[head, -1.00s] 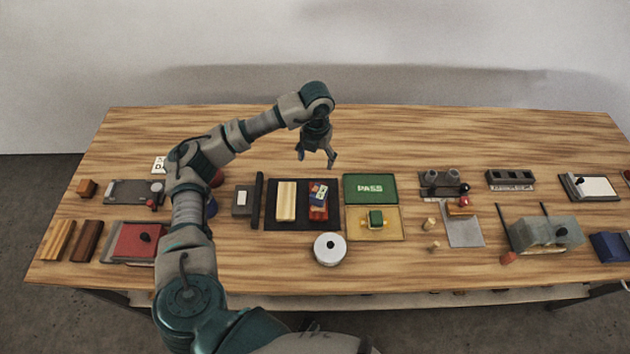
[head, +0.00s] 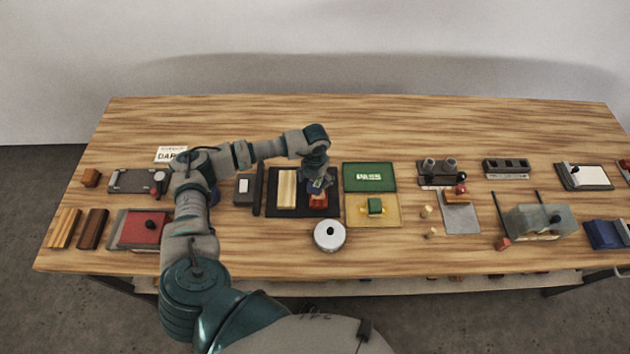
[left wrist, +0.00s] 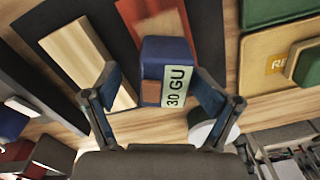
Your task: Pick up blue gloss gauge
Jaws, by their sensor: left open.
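The blue gloss gauge (left wrist: 165,52) is a small blue block with a pale label reading "30 GU" and a brown patch. It sits over the red panel (head: 318,203) on the dark mat (head: 268,207). My left gripper (left wrist: 156,75) is open, with one finger on each side of the gauge in the left wrist view. I cannot tell whether the fingers touch it. In the head view the left gripper (head: 317,182) is low over the red panel and partly covers the gauge. My right gripper is not in view.
A pale wood panel (head: 288,190) lies just left on the mat. A green PASS tray (head: 369,178) and a yellow tray (head: 372,217) stand to the right. A round white-topped tin (head: 329,235) stands in front. The back of the table is clear.

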